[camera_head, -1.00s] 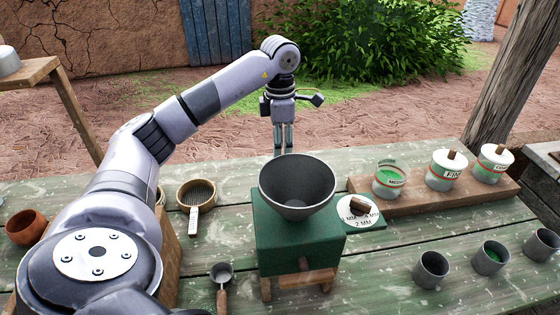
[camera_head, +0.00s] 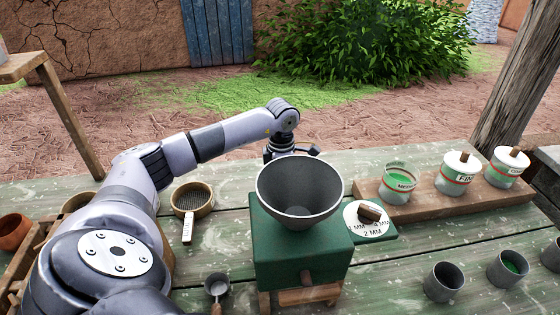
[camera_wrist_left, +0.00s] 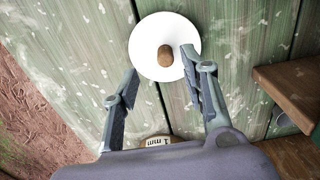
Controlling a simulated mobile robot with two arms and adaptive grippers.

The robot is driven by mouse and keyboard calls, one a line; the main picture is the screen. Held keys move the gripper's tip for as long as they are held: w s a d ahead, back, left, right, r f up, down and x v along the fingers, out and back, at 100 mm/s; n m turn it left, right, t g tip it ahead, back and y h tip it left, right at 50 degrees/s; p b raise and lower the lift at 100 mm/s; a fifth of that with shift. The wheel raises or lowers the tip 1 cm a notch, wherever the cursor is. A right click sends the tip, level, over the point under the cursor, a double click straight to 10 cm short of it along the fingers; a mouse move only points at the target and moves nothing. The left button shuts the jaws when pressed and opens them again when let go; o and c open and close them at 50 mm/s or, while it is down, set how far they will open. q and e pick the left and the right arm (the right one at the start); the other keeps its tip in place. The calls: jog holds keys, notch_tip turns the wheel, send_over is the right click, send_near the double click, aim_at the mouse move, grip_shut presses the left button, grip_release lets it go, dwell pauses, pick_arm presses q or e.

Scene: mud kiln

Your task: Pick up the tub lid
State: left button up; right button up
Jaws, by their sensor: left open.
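The tub lid (camera_wrist_left: 144,33) is a white disc with a brown wooden knob (camera_wrist_left: 165,55). It lies flat on the green table in the left wrist view; I cannot make it out in the head view. My left gripper (camera_wrist_left: 158,62) is open, with its fingertips on either side of the knob in that view. I cannot tell how high they are above the lid. In the head view its fingers are hidden behind the grey hopper (camera_head: 283,185). The medium tub (camera_head: 397,186) stands open, showing green contents. My right gripper is not in view.
The green grinder (camera_head: 300,250) under the hopper stands close in front of my left gripper. Two white-lidded tubs (camera_head: 457,172) (camera_head: 507,166) share a wooden board with the medium tub. A sieve (camera_head: 192,200) lies left; grey cups (camera_head: 443,282) stand front right.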

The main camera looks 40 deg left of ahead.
pick_arm(q)
jog(key=shift+f, duration=0.55)
jog(key=f, duration=0.1)
jog(key=f+p, duration=0.1)
jog(key=f, duration=0.2)
jog(key=shift+s+d+f+p, duration=0.1)
jog(key=shift+s+f+p, duration=0.05)
jog(key=shift+s+p, duration=0.25)
jog(key=shift+f, duration=0.25)
jog(key=shift+c, duration=0.5)
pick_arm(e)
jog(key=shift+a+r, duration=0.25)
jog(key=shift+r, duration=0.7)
pick_arm(q)
grip_shut()
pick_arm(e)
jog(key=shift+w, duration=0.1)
